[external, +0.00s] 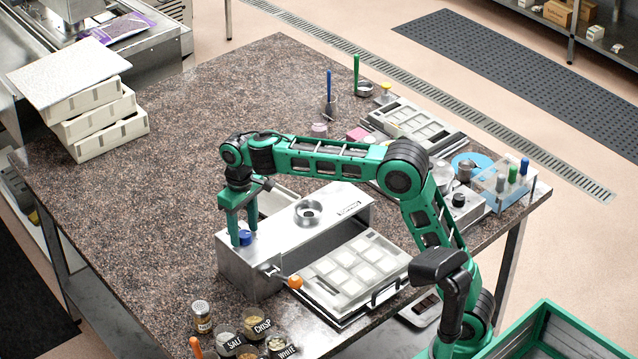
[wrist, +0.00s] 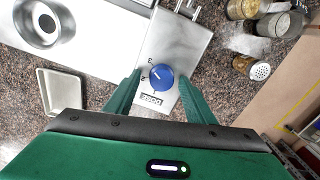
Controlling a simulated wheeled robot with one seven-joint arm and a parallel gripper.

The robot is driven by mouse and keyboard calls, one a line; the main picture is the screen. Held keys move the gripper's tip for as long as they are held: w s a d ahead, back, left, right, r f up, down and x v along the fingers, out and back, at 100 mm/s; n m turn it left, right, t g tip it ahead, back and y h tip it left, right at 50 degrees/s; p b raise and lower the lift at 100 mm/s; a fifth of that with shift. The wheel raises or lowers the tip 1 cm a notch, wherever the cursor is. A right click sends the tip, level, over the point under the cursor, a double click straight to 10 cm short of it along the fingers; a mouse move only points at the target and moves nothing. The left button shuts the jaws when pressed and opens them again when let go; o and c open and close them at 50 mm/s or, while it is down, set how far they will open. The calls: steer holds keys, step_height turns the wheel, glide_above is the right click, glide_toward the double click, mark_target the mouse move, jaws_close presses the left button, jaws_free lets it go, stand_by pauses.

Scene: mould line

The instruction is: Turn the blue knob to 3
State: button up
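The blue knob (wrist: 161,77) sits on a steel panel, with small numerals along its left side and a plate reading DOSE (wrist: 151,100) below it. A pale pointer line on the knob points to the upper left in the wrist view; the numerals are too small to read surely. My gripper (wrist: 159,73) is open, with one green finger on each side of the knob and a visible gap to it. In the external view the knob (external: 245,237) shows between the fingers, at the left end of the steel dosing box (external: 330,222). I cannot tell the fingers' exact height.
A moulding tray (external: 352,270) lies right of the box, with an orange ball-ended handle (external: 295,282) nearby. Spice jars (external: 202,316) stand at the front edge. In the wrist view a small pale tray (wrist: 62,91) lies left.

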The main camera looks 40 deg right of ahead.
mark_target(244, 232)
steer(key=shift+r, duration=0.15)
step_height(244, 232, up, 10)
steer(key=shift+r, duration=0.25)
stand_by(0.4)
steer(key=shift+d, duration=0.1)
